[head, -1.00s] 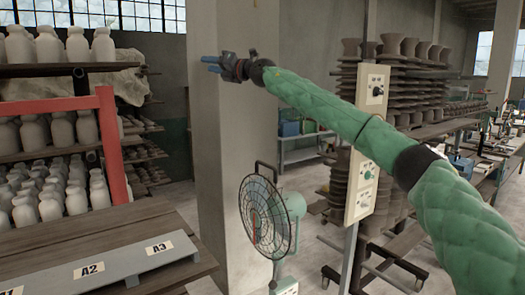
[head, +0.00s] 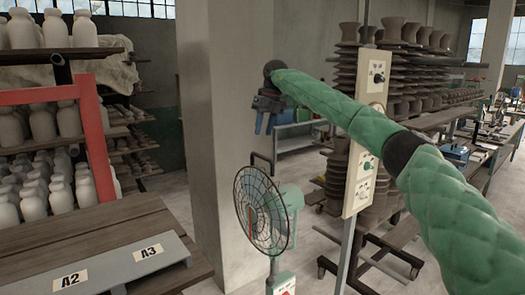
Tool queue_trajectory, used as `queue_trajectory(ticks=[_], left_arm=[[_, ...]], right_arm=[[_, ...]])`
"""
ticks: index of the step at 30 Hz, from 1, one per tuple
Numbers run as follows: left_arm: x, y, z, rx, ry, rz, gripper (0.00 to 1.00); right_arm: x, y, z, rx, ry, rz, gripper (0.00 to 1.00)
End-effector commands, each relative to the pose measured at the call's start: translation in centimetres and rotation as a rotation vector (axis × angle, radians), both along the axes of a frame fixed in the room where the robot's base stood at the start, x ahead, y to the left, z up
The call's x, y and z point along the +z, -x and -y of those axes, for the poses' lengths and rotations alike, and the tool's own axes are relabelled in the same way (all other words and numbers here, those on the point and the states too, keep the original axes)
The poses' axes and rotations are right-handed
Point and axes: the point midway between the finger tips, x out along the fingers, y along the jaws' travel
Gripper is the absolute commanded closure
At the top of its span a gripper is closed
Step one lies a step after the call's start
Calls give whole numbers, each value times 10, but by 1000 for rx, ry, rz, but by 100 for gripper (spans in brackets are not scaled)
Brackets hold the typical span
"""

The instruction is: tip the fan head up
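The fan head (head: 258,222) stands low in the middle of the head view, with a round dark wire guard facing left and towards me. A pale green motor housing (head: 292,198) is behind the guard. A dark bar handle (head: 262,157) rises above the head. My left gripper is out of view.
A concrete pillar (head: 215,130) stands left of and behind the fan. A pale control panel on a post (head: 362,140) is to the right, close to my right arm. A wooden table (head: 120,229) with a labelled grey strip and a red frame (head: 97,145) fill the left.

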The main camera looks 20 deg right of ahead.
Motion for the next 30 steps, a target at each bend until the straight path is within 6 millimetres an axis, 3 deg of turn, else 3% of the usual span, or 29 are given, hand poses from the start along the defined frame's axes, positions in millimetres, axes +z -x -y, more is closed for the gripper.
queue_trajectory(ticks=[4,11,21,30], left_arm=[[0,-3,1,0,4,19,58],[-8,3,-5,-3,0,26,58],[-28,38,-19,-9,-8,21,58],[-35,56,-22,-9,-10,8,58]], right_arm=[[-2,11,5,7,30,-58,64],[-15,13,3,1,32,-64,64],[-58,16,-6,3,31,-64,64],[-77,17,-9,2,30,-62,64]])
